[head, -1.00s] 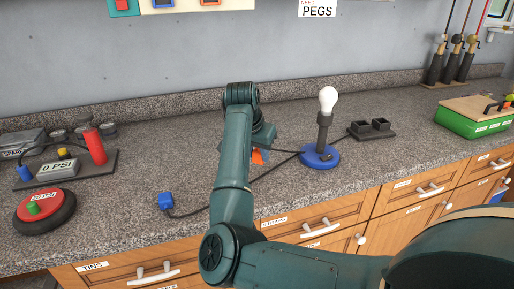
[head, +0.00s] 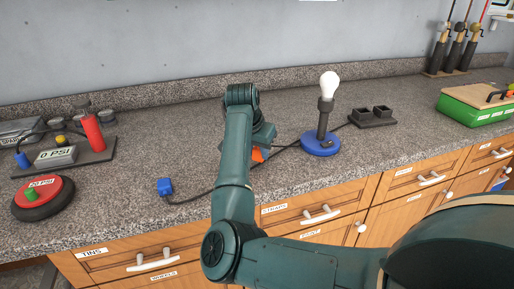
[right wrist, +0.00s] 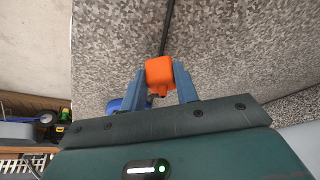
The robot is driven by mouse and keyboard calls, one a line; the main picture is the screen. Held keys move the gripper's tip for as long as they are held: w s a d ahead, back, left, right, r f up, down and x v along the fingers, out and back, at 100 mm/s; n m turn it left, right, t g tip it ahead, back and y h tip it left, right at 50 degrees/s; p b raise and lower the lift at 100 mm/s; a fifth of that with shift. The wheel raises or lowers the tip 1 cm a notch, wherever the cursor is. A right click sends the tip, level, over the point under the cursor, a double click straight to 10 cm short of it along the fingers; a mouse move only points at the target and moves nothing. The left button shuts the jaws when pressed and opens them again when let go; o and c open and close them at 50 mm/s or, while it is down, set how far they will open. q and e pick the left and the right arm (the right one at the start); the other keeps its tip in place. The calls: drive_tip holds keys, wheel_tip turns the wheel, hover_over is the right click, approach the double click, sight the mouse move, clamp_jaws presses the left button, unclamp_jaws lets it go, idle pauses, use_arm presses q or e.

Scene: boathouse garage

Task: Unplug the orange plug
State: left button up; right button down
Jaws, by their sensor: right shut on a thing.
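The orange plug (head: 258,154) shows only partly in the head view, behind my right arm. In the right wrist view the orange plug (right wrist: 160,72) sits between the two blue fingers of my right gripper (right wrist: 160,84), which is shut on it. A dark cable runs away from the plug at the top. In the head view the fingers are hidden behind the arm. The black double socket block (head: 372,116) stands to the right with its openings empty. I cannot tell how high the plug is above the counter. My left gripper is not in view.
A lamp with a white bulb and blue base (head: 320,145) stands right of my gripper. A blue plug (head: 165,187) lies on the counter to the left.

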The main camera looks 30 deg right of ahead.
drive_tip(key=shift+f, duration=0.35)
drive_tip(key=shift+f, duration=0.75)
idle(0.6)
drive_tip(key=c, duration=1)
unclamp_jaws()
drive_tip(key=shift+o, duration=0.2)
drive_tip(key=b+v, duration=0.1)
drive_tip(key=v, duration=1.2)
drive_tip(key=shift+r, duration=0.1)
clamp_jaws()
